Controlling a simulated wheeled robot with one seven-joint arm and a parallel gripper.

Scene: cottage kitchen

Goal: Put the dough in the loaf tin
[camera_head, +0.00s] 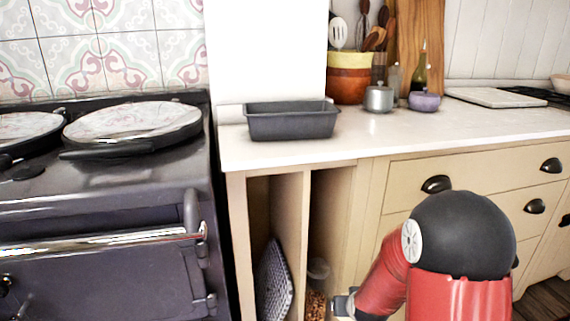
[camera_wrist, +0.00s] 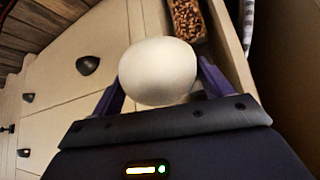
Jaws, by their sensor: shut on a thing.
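The dough (camera_wrist: 158,72) is a smooth, pale, rounded lump. In the wrist view it sits between the two purple fingers of my gripper (camera_wrist: 160,85), which is shut on it. In the head view my gripper is mostly hidden behind my red and black arm, low in front of the cabinet, and the dough does not show. The loaf tin (camera_head: 292,122) is a dark grey rectangular tin. It stands upright on the white counter near its left end, above and to the left of my arm.
The counter (camera_head: 440,128) is clear right of the tin. A utensil pot (camera_head: 349,85), a small metal pot (camera_head: 379,99) and a purple bowl (camera_head: 424,101) stand behind. A dark range cooker (camera_head: 100,220) is at left. Drawer handles (camera_head: 437,184) jut out below the counter.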

